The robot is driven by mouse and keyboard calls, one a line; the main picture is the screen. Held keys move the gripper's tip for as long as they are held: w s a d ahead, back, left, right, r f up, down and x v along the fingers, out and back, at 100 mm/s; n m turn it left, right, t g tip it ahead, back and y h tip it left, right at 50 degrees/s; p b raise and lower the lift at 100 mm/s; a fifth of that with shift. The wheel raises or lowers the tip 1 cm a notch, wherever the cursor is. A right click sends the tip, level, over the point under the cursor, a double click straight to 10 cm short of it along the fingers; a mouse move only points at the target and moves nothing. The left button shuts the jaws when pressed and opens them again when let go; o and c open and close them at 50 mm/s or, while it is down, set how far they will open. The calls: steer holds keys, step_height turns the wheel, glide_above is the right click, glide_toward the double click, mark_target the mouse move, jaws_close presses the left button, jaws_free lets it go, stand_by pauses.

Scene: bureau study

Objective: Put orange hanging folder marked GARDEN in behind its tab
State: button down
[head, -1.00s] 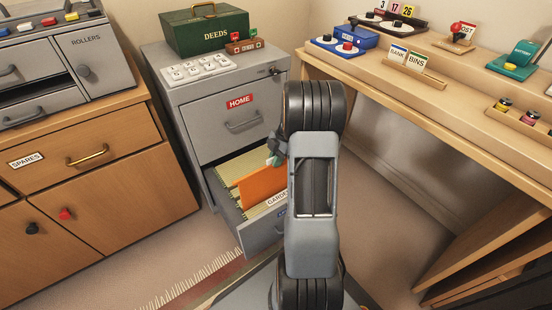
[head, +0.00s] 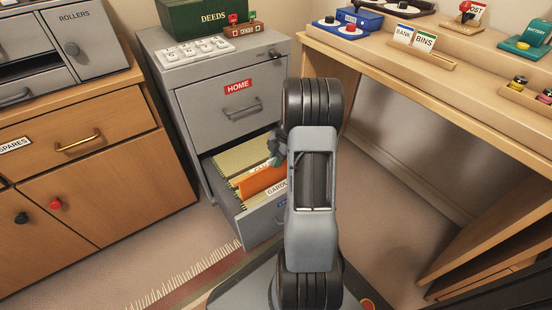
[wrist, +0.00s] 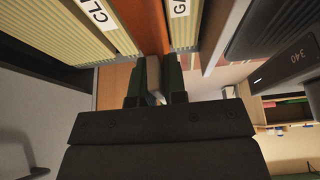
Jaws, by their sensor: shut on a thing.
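The orange folder (head: 256,182) is in the open lower drawer (head: 262,230) of the grey filing cabinet. It sits low between a white tab starting "CL" (head: 262,168) behind it and the GARDEN tab (head: 279,188) in front. My gripper (head: 277,150) is shut on its upper edge at the right end, partly hidden by my arm. In the wrist view the orange folder (wrist: 147,25) runs up from my gripper (wrist: 154,82), between the "CL" tab (wrist: 97,12) and the tab starting "G" (wrist: 180,8). Whether it touches the drawer bottom is hidden.
Cream folders (head: 244,156) fill the drawer on both sides of the orange one. The HOME drawer (head: 226,105) above is shut. A wooden cabinet (head: 90,190) stands left and a desk (head: 440,90) right. My arm hides the drawer's right side.

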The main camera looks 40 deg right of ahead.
mark_target(276, 177)
steer(key=shift+f, duration=4.85)
steer(key=c, duration=1.1)
jaws_free()
steer(key=p+v, duration=0.5)
steer(key=v, duration=0.9)
steer(key=shift+w+p, duration=0.1)
steer(key=shift+p, duration=0.2)
steer(key=shift+a, duration=0.1)
